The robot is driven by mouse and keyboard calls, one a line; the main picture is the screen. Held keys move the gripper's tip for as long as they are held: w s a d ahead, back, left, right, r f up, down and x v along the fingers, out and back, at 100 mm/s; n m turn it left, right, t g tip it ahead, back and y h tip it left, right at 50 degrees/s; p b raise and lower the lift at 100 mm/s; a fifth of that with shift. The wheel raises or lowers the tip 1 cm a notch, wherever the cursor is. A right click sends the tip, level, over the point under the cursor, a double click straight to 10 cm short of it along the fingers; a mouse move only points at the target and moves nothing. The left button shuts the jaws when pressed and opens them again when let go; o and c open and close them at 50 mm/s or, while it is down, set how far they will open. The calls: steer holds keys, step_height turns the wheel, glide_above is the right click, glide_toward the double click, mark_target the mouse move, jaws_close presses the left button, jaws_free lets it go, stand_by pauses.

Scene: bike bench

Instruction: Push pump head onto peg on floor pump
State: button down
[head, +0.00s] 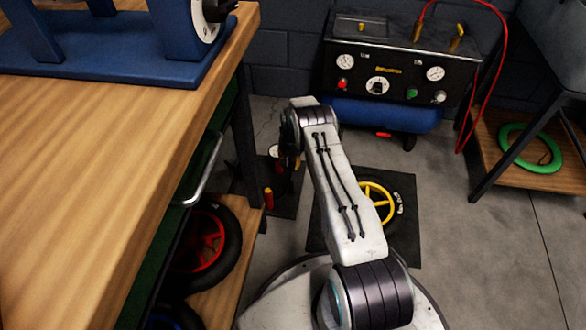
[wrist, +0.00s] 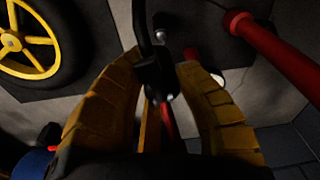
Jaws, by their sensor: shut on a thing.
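In the wrist view, my gripper (wrist: 160,66) has its two yellow-brown fingers shut on the black pump head (wrist: 158,80). A black hose (wrist: 143,22) runs up from it. The floor pump's red barrel (wrist: 275,48) crosses the upper right, apart from the fingers. A small red part (wrist: 191,55) shows close to the right fingertip; I cannot tell whether it is the peg. In the head view, my gripper (head: 289,152) points down beside the workbench. It hides most of the pump, whose red part (head: 268,197) shows below. Contact between head and peg cannot be seen.
The wooden workbench (head: 110,150) stands close on the left, with a red-rimmed wheel (head: 205,243) on its lower shelf. A yellow wheel (head: 378,203) lies on a dark mat (head: 405,240). A compressor (head: 385,75) stands at the back.

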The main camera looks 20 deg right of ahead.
steer(key=shift+w+r+m, duration=0.15)
steer(key=shift+w+m, duration=0.25)
steer(key=shift+w, duration=0.15)
steer(key=shift+w+d+m, duration=0.1)
steer(key=shift+w+m, duration=0.2)
steer(key=shift+m, duration=0.2)
steer(key=shift+t, duration=0.3)
steer(key=shift+f+b, duration=1.9)
steer(key=shift+f, duration=1.1)
steer(key=shift+f, duration=1.55)
steer(key=c, duration=1)
jaws_free()
steer(key=shift+o, duration=0.2)
steer(key=shift+r, duration=0.1)
